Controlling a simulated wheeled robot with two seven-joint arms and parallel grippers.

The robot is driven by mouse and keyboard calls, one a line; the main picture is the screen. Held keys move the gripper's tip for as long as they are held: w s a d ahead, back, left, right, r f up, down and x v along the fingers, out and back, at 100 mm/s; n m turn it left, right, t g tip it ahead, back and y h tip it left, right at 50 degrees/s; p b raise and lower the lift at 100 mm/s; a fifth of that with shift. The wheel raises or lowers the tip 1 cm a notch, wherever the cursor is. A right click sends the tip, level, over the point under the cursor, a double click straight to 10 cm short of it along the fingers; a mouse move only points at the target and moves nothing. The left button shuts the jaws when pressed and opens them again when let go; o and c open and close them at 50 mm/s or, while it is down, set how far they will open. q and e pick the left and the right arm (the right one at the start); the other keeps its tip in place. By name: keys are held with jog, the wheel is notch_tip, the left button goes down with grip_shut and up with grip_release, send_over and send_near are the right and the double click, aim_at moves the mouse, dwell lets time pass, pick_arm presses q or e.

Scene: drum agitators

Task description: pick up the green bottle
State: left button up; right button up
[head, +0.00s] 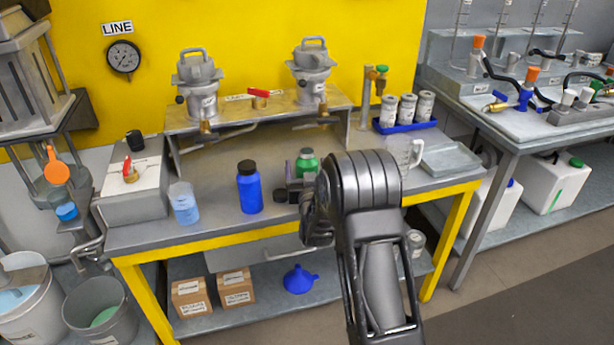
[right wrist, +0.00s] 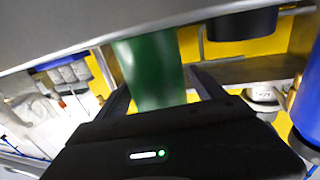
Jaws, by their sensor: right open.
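The green bottle (head: 307,159) stands on the grey workbench (head: 225,226), and its lower part is hidden behind my right gripper (head: 299,186) in the head view. In the right wrist view, the green bottle (right wrist: 150,70) is between the two dark fingers of my right gripper (right wrist: 163,88). The fingers are open on either side of it. I cannot tell whether either finger touches it. My left gripper is not in view.
A blue bottle (head: 249,188) with a black cap stands left of the green one, with a light blue container (head: 184,203) further left. A clear jug (head: 411,158) and a grey tray (head: 450,159) are at right. Metal vessels (head: 312,75) stand on a shelf behind.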

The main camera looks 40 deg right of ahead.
jog(key=shift+c, duration=0.6)
grip_shut()
dwell(0.6)
